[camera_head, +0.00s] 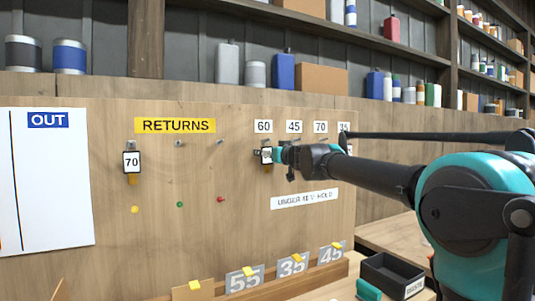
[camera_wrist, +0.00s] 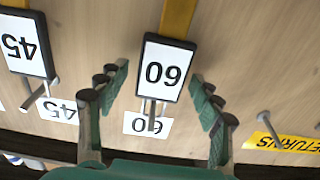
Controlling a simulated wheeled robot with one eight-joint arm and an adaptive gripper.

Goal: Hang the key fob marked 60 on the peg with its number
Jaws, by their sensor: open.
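The key fob marked 60 (camera_wrist: 165,70), a white face in a black frame with a yellow strip, hangs at the peg (camera_wrist: 152,118) by the label 60 (camera_wrist: 150,125). The wrist picture is upside down. In the head view the fob (camera_head: 266,155) is below the label 60 (camera_head: 263,126), partly hidden by my gripper (camera_head: 283,156). My gripper (camera_wrist: 157,112) is open, its green-padded fingers on either side of the fob and peg, with gaps to both. The fob's contact with the peg is not clear.
A fob marked 45 (camera_wrist: 27,45) hangs by the 45 label (camera_wrist: 60,110), close to my gripper. A fob marked 70 (camera_head: 131,163) hangs under the RETURNS sign (camera_head: 175,125). A black tray (camera_head: 390,275) is below.

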